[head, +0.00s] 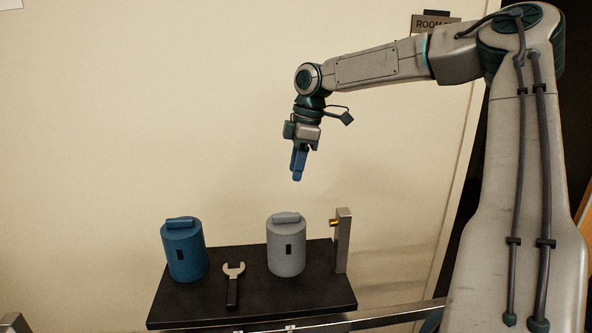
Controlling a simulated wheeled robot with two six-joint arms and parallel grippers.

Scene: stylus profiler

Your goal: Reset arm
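My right arm comes in from the right and bends down at its wrist. My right gripper (297,177) hangs in the air above the black table, pointing down, higher than the grey canister. Its blue fingers overlap from this angle, so I cannot tell whether they are open or shut. Nothing shows hanging from them. My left gripper is not in view.
A black table (185,309) holds a blue canister (184,252), a wrench (233,285) lying flat, a grey canister (286,250) and an upright metal plate (343,245) with a brass fitting. A metal rail (395,311) runs in front. Air around the gripper is clear.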

